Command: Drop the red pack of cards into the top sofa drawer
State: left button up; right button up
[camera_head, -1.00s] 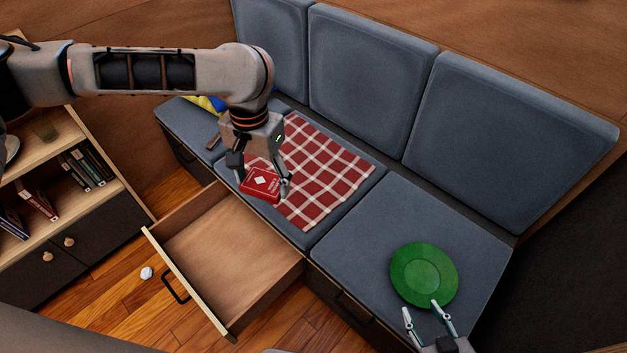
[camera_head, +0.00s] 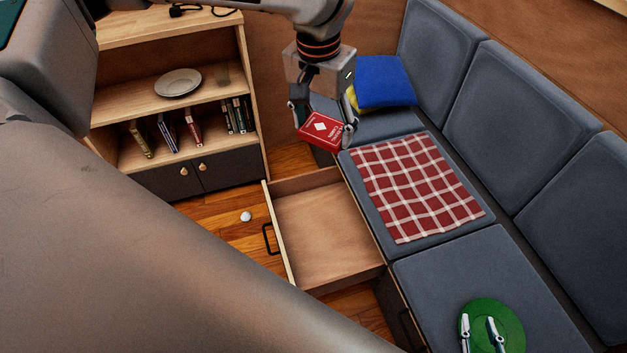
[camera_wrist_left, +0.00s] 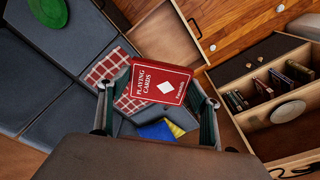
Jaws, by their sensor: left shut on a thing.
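My left gripper (camera_head: 322,130) is shut on the red pack of cards (camera_head: 320,132) in the head view, holding it in the air beyond the far end of the open drawer. In the left wrist view the pack (camera_wrist_left: 158,84), lettered "PLAYING CARDS", sits between the fingers. The sofa drawer (camera_head: 322,228) is pulled out from under the sofa and looks empty; it also shows in the left wrist view (camera_wrist_left: 165,35). My right gripper (camera_head: 480,335) shows at the bottom right, its two fingers apart, over the green plate.
A red checked cloth (camera_head: 415,185) covers the middle cushion. Blue (camera_head: 385,82) and yellow pillows lie at the far end. A shelf unit (camera_head: 250,90) stands left. A small white ball (camera_head: 246,216) lies on the floor beside the drawer.

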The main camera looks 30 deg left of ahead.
aim_at(328, 229)
jog(key=j+z, duration=0.25)
jog(key=j, duration=0.95)
jog(key=j+z, duration=0.35)
jog(key=j, duration=0.15)
jog(key=j+z, duration=0.35)
jog(key=j, duration=0.15)
jog(key=k+j+z, duration=0.2)
jog(key=j+z, duration=0.15)
jog(key=j, duration=0.1)
